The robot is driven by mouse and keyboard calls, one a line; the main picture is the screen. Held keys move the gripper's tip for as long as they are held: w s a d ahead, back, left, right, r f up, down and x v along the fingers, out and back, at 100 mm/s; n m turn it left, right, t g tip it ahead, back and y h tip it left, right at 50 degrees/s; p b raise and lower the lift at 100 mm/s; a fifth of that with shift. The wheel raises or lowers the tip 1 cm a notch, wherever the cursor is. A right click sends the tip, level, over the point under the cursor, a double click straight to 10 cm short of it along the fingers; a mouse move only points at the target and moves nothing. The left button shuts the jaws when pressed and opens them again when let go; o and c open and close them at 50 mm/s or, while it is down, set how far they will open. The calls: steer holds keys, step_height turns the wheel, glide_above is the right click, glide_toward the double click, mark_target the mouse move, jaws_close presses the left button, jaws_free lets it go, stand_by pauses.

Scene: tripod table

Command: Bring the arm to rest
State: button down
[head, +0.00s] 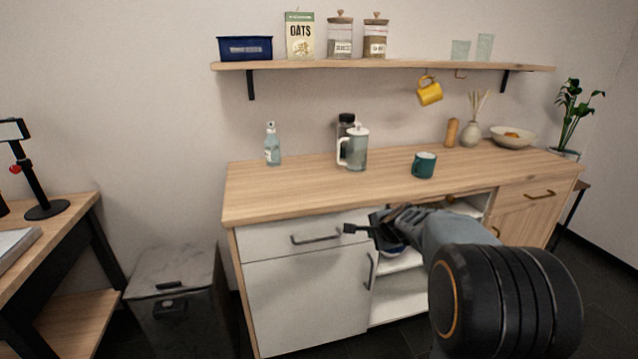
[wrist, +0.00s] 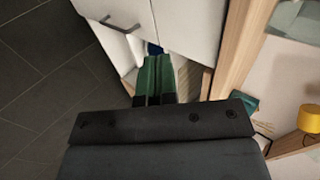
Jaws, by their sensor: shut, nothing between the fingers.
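My gripper (head: 349,229) is at the end of my arm, which reaches forward from the lower right in the head view. It hangs in front of the cabinet (head: 305,290), near the drawer handle (head: 316,238) and lower than the wooden top. In the wrist view my gripper (wrist: 153,98) shows with its green fingers together and nothing between them. I cannot tell from the head view how far it is from the cabinet front.
The countertop (head: 310,190) holds a teal mug (head: 424,165), a French press (head: 356,148) and a spray bottle (head: 272,145). Open shelves (head: 397,288) lie behind my arm. A yellow mug (head: 429,92) hangs under the wall shelf. A dark bin (head: 178,290) stands left of the cabinet.

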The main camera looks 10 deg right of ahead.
steer(key=s+a+r+n+g+y+p, duration=0.1)
steer(key=s+a+n+g+p, duration=0.3)
steer(key=s, duration=0.3)
steer(key=s+a+r+n+g+p, duration=0.1)
steer(key=s+a+r+n+p, duration=0.15)
steer(key=s+n, duration=0.4)
steer(key=s+a+r+n+h+p, duration=0.1)
steer(key=s+a+r+n+p, duration=0.1)
steer(key=s+r+p, duration=0.5)
steer(key=s+a+r+n+p, duration=0.1)
steer(key=s+r+n+p, duration=0.3)
steer(key=s+r+p, duration=0.3)
step_height(320, 180, up, 4)
steer(key=shift+a+f+g+h+p, duration=0.25)
steer(key=shift+a+g+h+p, duration=0.15)
steer(key=shift+p, duration=0.35)
